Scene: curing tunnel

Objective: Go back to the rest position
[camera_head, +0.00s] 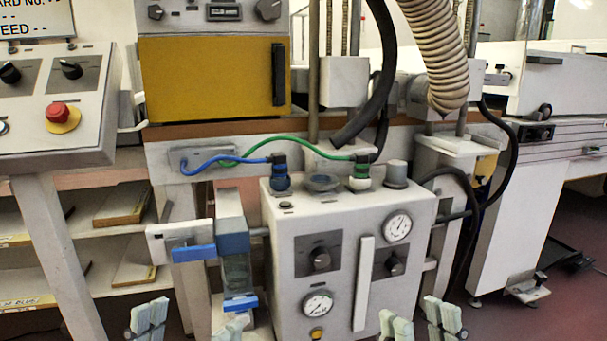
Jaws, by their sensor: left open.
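My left gripper (191,322) is at the bottom edge of the head view, left of the middle. Its two pale green finger pads stand well apart with nothing between them. My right gripper (416,322) is at the bottom edge, right of the middle. Its pale pads stand apart by a smaller gap, and nothing shows between them. Both grippers are low in the picture, in front of the grey machine box. The rest of both arms is cut off by the frame's lower edge.
A grey box with gauges (345,240) stands ahead, with a blue-capped filter unit (235,262) at its left. A control panel with a red button (58,112) is at left. A ribbed hose (437,50) hangs above. Dark red floor (560,305) is open at right.

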